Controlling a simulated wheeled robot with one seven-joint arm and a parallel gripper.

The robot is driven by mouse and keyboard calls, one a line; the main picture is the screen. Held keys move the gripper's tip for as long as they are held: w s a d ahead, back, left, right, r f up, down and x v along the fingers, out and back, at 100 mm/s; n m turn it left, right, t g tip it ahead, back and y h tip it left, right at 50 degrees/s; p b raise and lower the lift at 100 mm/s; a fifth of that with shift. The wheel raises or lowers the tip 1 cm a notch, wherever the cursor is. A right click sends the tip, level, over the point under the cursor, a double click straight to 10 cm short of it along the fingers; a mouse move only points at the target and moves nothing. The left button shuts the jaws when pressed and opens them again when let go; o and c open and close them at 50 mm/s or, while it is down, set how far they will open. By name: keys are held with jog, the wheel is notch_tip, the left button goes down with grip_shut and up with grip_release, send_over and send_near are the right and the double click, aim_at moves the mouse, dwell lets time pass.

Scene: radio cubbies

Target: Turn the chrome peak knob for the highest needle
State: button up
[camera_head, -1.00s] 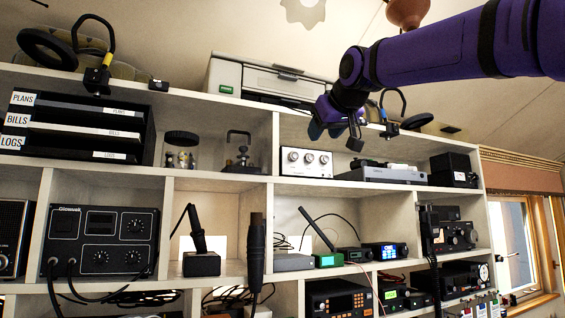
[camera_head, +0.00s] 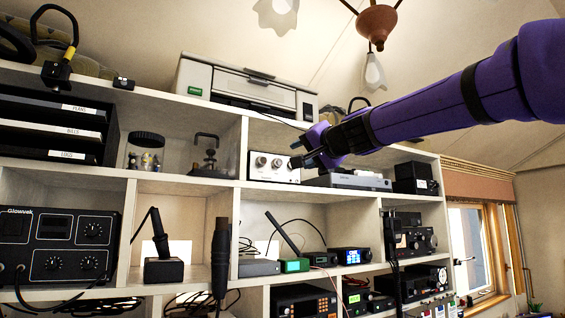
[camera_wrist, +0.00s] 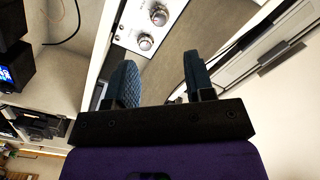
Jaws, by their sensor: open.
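A white-fronted box (camera_head: 273,167) with several chrome knobs stands in an upper cubby. Its labels are too small to read, so I cannot tell which knob is the peak knob. In the wrist view, one chrome knob (camera_wrist: 145,41) sits just beyond the fingertips and another chrome knob (camera_wrist: 158,15) is farther up. My gripper (camera_head: 300,161) is at the right end of the box front. In the wrist view my gripper (camera_wrist: 158,68) has its fingers spread with nothing between them. The fingers look apart from the knobs. I cannot make out a needle.
A flat grey device (camera_head: 347,181) and a black box (camera_head: 413,177) stand right of the white-fronted box. A printer (camera_head: 245,85) sits on top of the shelf. A glass jar (camera_head: 145,155) stands in the cubby to the left. Open room lies in front of the shelves.

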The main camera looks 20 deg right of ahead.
aim_at(280, 162)
jog(key=x, duration=0.9)
jog(key=shift+w+a, duration=0.15)
jog(key=shift+w, duration=0.25)
grip_shut()
